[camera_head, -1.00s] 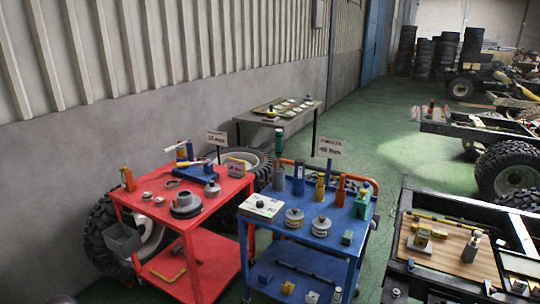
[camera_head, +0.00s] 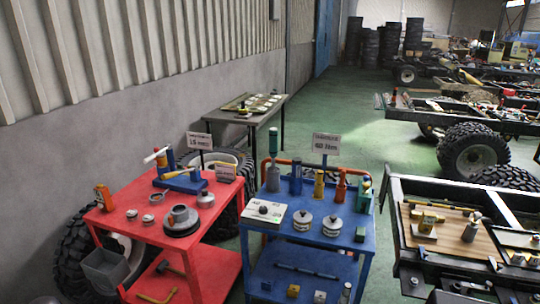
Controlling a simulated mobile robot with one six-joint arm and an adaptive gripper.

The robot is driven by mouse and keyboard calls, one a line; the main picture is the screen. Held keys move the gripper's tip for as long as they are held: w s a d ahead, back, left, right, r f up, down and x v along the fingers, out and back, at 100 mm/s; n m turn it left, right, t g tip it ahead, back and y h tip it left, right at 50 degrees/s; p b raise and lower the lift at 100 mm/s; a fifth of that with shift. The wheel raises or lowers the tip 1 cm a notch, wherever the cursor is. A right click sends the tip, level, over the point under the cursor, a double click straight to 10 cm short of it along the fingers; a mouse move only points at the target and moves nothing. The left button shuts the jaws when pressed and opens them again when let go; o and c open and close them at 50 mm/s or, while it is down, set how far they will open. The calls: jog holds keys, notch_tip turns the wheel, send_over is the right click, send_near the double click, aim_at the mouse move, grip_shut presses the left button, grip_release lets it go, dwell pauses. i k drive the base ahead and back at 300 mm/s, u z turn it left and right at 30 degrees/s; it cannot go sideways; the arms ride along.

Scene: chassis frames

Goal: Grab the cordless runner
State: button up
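Several tools stand on the blue cart (camera_head: 262,230). A tall teal tool (camera_head: 273,160) stands upright at its back left. A blue one (camera_head: 296,181), a yellow one (camera_head: 319,184) and an orange-red one (camera_head: 341,187) stand along the back edge, with a green one (camera_head: 364,196) at the back right. A yellow tool (camera_head: 424,221) lies on a wooden board (camera_head: 450,243) on the chassis frame at the right. I cannot tell for sure which of these is the cordless runner. My gripper is not in view.
A red cart (camera_head: 130,228) with a blue vise-like tool (camera_head: 180,180) and round parts stands left of the blue cart. Signs stand behind both carts. A grey table (camera_head: 222,115) is by the wall. The black chassis frame (camera_head: 397,225) bounds the right. Green floor (camera_head: 345,110) is open farther back.

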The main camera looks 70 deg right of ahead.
aim_at(272, 132)
jog(key=z, duration=0.45)
jog(key=i, duration=0.6)
jog(key=z, duration=0.7)
jog(key=i, duration=0.45)
jog(key=z, duration=0.25)
